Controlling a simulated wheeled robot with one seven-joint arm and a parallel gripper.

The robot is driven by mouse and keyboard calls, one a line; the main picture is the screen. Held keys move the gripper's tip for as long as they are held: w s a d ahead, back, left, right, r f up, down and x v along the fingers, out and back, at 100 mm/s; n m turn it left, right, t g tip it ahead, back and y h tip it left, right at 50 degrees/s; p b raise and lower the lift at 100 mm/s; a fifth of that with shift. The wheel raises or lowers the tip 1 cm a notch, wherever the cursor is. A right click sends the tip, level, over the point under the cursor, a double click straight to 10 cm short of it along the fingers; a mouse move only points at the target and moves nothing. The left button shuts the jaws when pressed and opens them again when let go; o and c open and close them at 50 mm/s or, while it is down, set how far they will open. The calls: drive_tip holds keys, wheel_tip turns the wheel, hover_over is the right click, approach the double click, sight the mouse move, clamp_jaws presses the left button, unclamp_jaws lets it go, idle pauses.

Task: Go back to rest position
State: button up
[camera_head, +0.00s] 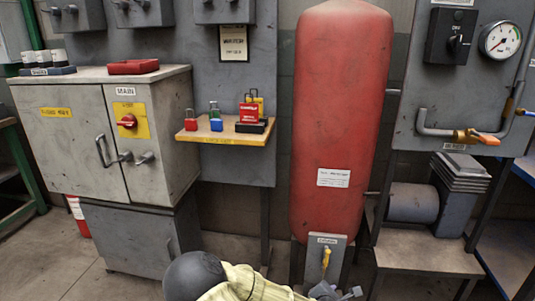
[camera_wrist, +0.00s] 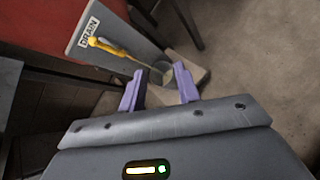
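My gripper (camera_wrist: 160,74) shows in the wrist view with its two purple fingers apart and nothing held between them. The grey drain box (camera_wrist: 92,31), labelled DRAIN, and its yellow valve handle (camera_wrist: 112,49) lie ahead and to the left of the fingers, apart from them. In the head view, my arm (camera_head: 245,284) in a pale yellow cover enters at the bottom, below the drain box (camera_head: 314,243) and its yellow handle (camera_head: 326,258). The handle points roughly downward there. My fingers are not clear in the head view.
A tall red tank (camera_head: 341,110) stands behind the drain box. A grey cabinet (camera_head: 78,140) and a small shelf (camera_head: 208,134) with padlocks are to the left. A bench (camera_head: 430,256) and gauge panel (camera_head: 450,100) are to the right. Floor shows at lower left.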

drive_tip(key=s+a+r+m+g+y+p, duration=0.1)
drive_tip(key=s+r+m+g+y+p, duration=0.15)
drive_tip(key=s+m+g, duration=0.75)
drive_tip(key=s+a+r+m+t+y+p, duration=0.1)
drive_tip(key=s+a+r+m+t+y, duration=0.15)
drive_tip(key=r+m, duration=0.45)
drive_tip(key=s+a+r+m+t+y, duration=0.1)
drive_tip(key=s+a+r+m, duration=0.1)
drive_tip(key=s+r+m, duration=0.4)
wheel_tip(320, 180, up, 40)
drive_tip(key=w+m+p, duration=0.1)
drive_tip(key=p, duration=3.7)
drive_tip(key=shift+w+f, duration=0.25)
drive_tip(key=shift+w, duration=0.15)
